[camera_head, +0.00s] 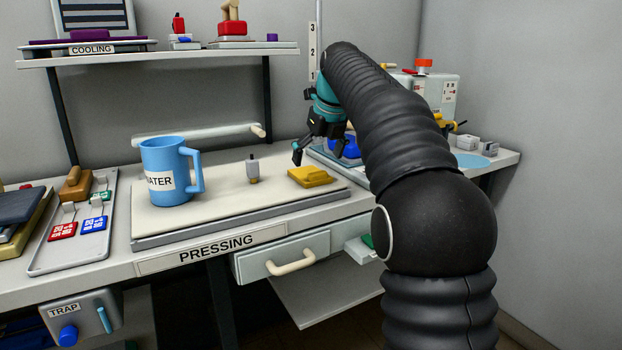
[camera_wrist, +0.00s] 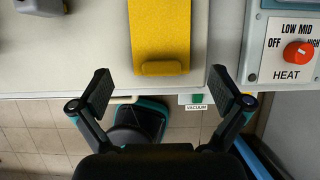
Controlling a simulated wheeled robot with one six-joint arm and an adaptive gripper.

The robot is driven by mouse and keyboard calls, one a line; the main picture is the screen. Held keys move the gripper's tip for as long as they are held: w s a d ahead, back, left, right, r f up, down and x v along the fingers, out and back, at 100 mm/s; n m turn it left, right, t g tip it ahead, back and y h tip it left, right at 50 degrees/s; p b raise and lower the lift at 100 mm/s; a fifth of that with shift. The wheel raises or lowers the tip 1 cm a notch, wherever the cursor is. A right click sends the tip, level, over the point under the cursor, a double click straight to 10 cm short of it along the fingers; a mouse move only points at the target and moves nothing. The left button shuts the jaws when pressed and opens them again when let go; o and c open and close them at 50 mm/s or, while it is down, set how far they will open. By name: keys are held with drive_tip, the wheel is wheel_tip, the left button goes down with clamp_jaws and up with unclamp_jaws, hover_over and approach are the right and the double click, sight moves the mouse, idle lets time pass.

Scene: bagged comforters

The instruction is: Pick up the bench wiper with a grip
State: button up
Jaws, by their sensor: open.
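The bench wiper is a flat yellow piece (camera_head: 312,177) with a raised yellow bar. It lies near the front right corner of the pale pressing board (camera_head: 213,204). In the wrist view the yellow wiper (camera_wrist: 160,30) is at top centre, with its raised grip bar (camera_wrist: 161,68) at the near end. My gripper (camera_head: 312,152) is open and empty, with its fingers pointing down. In the wrist view its fingertips (camera_wrist: 158,90) are spread wider than the wiper and appear just below its near end, apart from it.
A heat control panel (camera_wrist: 285,50) is close on the right. A shelf hangs above left.

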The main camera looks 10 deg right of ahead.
sight(315, 167)
drive_tip(key=x, duration=0.4)
drive_tip(key=shift+d+f+b, duration=0.1)
drive_tip(key=shift+f+b, duration=0.15)
drive_tip(key=shift+b, duration=0.15)
drive_tip(key=shift+s, duration=0.1)
drive_tip(key=c, duration=1)
drive_tip(key=shift+r, duration=0.55)
drive_tip(key=r+p, duration=0.1)
drive_tip(key=r, duration=0.1)
drive_tip(key=d+r, duration=0.1)
drive_tip(key=shift+s+r+p, duration=0.1)
drive_tip(key=shift+r+p, duration=0.25)
drive_tip(key=shift+r, duration=0.05)
drive_tip(key=s+d+r, duration=0.4)
drive_tip(key=d+r, duration=0.2)
drive_tip(key=d, duration=0.4)
